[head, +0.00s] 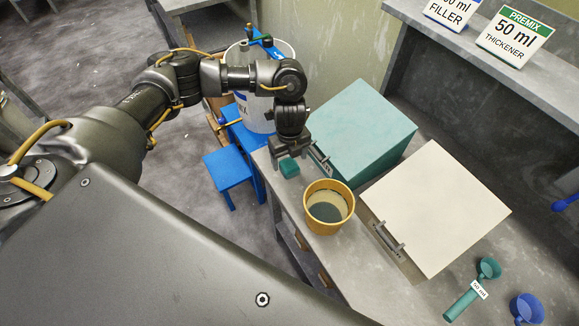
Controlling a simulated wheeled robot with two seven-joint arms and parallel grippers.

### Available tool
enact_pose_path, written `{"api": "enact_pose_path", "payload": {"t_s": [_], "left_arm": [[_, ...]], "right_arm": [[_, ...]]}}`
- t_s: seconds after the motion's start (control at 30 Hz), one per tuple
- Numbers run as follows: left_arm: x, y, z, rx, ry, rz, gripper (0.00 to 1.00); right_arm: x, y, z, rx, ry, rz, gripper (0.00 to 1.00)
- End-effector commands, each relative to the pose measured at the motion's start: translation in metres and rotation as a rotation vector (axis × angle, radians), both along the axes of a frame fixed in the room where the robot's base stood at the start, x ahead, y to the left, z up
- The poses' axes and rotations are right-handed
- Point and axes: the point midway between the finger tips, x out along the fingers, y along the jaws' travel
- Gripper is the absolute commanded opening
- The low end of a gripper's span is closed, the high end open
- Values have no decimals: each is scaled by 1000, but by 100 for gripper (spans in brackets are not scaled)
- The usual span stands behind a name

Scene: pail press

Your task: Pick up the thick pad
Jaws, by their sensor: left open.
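A small teal block (289,167), which looks like the thick pad, is near the left end of the grey bench. My left gripper (288,160) points down right above it, with its jaws open. The block shows at the fingertips, and part of it may be hidden by the gripper. I cannot tell whether the fingers touch it. My right gripper is not in view.
A yellow pail (316,222) with grey contents stands close by on the bench (345,265). A teal box (362,130) and a white-lidded box (440,205) stand behind and right. Teal (470,292) and blue (526,308) scoops lie at lower right. A blue stool (228,168) stands left.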

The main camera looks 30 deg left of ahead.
Motion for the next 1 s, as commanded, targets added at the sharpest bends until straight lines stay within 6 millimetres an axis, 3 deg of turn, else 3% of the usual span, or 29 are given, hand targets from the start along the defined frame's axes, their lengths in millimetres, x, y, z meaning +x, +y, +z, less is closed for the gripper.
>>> {"api": "enact_pose_path", "payload": {"t_s": [0.2, 0.53, 0.9, 1.0], "left_arm": [[-2, -1, -31, -2, 4, 1, 75], [-1, -1, -38, -1, 1, -1, 75], [-1, -1, -37, 0, 0, 0, 28], [-1, -1, -37, 0, 0, 0, 27]], "right_arm": [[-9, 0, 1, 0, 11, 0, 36], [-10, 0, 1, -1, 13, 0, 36], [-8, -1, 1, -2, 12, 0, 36], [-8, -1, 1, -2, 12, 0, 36]]}}
